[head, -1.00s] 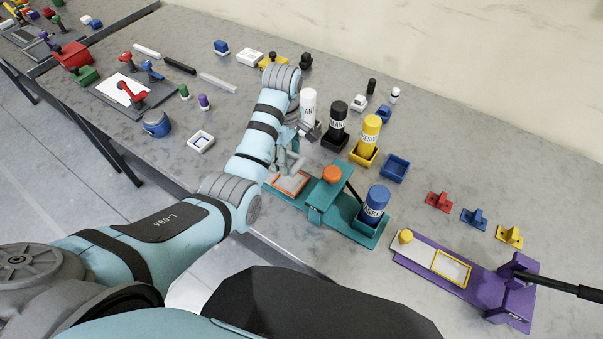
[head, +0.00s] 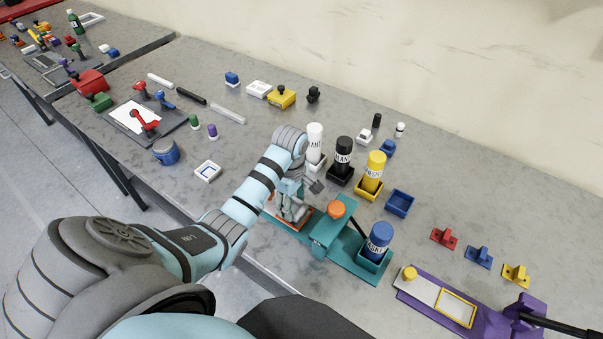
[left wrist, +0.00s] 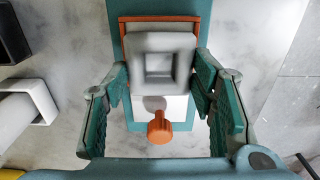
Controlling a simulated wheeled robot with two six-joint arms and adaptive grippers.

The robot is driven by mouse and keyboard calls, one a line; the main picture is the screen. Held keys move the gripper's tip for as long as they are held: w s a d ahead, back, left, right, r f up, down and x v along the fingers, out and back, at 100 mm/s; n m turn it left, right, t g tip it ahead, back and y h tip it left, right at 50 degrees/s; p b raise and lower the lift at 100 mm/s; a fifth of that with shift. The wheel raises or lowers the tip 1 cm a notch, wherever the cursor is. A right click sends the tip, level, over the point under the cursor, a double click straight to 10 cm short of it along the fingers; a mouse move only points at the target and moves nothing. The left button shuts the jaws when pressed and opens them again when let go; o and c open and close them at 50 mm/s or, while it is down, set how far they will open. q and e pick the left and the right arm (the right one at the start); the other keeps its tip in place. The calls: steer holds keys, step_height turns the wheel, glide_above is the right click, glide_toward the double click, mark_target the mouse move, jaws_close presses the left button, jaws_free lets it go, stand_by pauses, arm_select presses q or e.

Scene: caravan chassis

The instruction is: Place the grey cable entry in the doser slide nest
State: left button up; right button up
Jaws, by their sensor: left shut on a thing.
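The grey cable entry (left wrist: 163,63), a square piece with a recessed middle, is between the fingers of my left gripper (left wrist: 162,82), which is shut on it. In the left wrist view it overlaps the orange-rimmed nest (left wrist: 158,20) on the teal doser; whether it touches the nest floor I cannot tell. An orange knob (left wrist: 160,130) sits on the pale slide plate below it. In the head view my left gripper (head: 290,207) is low over the doser's (head: 330,238) left end and hides most of the nest. My right gripper is not in view.
A blue bottle (head: 378,240) stands on the doser's right end. White, black and yellow bottles (head: 374,170) stand in holders behind it. A purple press with a yellow frame (head: 457,306) is at the right.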

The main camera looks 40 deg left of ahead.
arm_select(q)
steer(key=shift+f, duration=0.8)
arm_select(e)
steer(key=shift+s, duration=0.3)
arm_select(q)
steer(key=shift+d+f, duration=0.1)
steer(key=o, duration=1.1)
steer(key=shift+o, duration=0.2)
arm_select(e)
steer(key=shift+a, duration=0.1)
